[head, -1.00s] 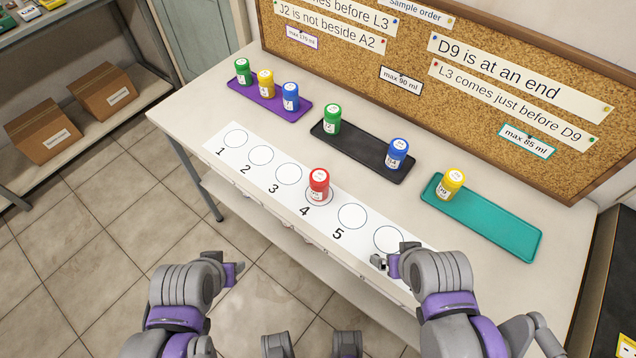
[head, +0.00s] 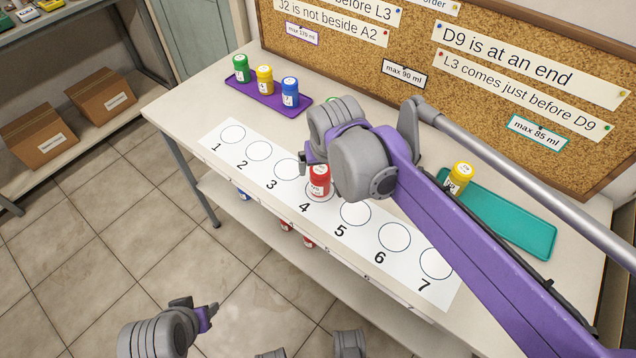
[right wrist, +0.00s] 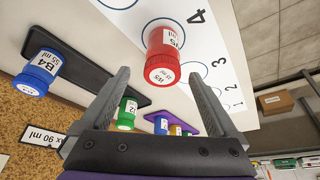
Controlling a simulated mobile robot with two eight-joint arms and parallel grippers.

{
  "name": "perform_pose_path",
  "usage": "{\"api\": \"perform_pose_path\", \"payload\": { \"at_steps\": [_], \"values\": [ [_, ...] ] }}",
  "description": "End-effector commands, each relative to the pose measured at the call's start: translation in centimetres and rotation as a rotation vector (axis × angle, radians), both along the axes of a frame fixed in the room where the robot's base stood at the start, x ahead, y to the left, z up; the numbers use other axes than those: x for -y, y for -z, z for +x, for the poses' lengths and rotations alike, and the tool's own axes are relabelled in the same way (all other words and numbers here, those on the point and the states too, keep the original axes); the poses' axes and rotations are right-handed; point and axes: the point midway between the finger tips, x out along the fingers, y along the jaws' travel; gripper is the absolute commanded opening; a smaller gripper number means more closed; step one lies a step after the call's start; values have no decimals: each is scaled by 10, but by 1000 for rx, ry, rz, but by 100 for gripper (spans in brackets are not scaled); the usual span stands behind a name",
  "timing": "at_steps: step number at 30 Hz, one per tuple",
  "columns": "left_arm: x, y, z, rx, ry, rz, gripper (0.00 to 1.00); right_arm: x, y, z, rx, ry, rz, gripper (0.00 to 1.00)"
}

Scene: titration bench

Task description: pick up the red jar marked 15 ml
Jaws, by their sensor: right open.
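The red jar (head: 319,181) stands upright on circle 4 of the white numbered strip (head: 215,137). In the right wrist view the red jar (right wrist: 163,58) shows a white label, too small to read surely. My right gripper (head: 309,157) is beside and just above the jar in the head view. In the right wrist view its two fingers (right wrist: 158,82) are spread and empty, with the jar beyond and between their tips. My left gripper (head: 207,312) is low at the front left, away from the table; its jaws are unclear.
A purple tray (head: 300,110) holds green, yellow and blue jars. A black tray (right wrist: 70,80) with a blue jar (right wrist: 37,72) and a green jar (right wrist: 127,113) is mostly behind my right arm in the head view. A teal tray (head: 515,225) holds a yellow jar (head: 459,178). Other circles are empty.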

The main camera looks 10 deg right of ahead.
Motion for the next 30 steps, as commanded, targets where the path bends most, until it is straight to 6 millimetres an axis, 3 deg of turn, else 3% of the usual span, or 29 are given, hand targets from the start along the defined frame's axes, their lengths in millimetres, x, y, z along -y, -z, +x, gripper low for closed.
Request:
{"api": "perform_pose_path", "payload": {
  "at_steps": [7,15,23,30],
  "values": [
    [0,5,0,-2,0,0,50,0,16,7,0,0,0,95],
    [0,17,0,-6,0,0,50,-1,51,23,0,1,0,95],
    [0,16,0,-5,0,0,50,-1,54,25,0,1,0,95],
    [0,16,0,-5,0,0,50,-1,53,24,0,0,0,52]
  ]
}}
